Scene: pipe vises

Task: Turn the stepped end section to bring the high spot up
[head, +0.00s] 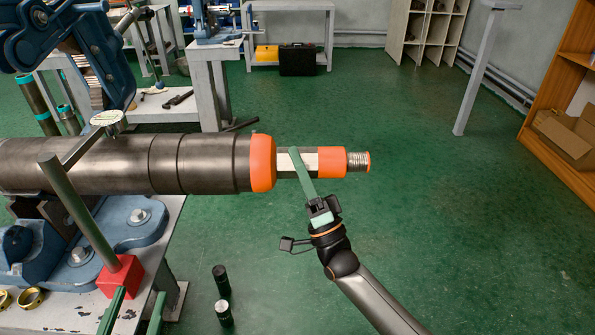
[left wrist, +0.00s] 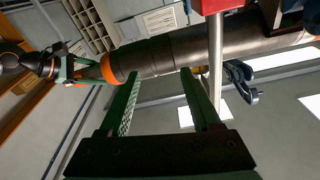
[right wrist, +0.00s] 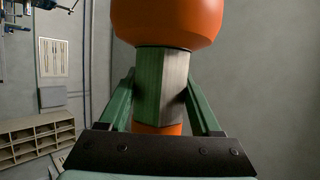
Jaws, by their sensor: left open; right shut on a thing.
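The dark pipe (head: 200,163) lies level, held by the blue vise (head: 75,35). Its stepped end section has a large orange collar (head: 262,163), a flat-sided neck (head: 312,160), a smaller orange ring (head: 332,162) and a threaded tip (head: 358,162). My right gripper (head: 297,157) is shut on the neck; in the right wrist view its fingers lie on both sides of the neck's green and grey faces (right wrist: 160,85). A dial gauge (head: 108,118) stands over the pipe on a post with a red base (head: 120,277); its reading is too small to tell. My left gripper (head: 138,298) is open and empty near the red base.
A grey bench (head: 165,225) carries the vise, with brass rings (head: 30,298) at its left. A grey post (head: 475,75) and wooden shelf (head: 555,135) are at the right. The green floor right of the pipe is clear.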

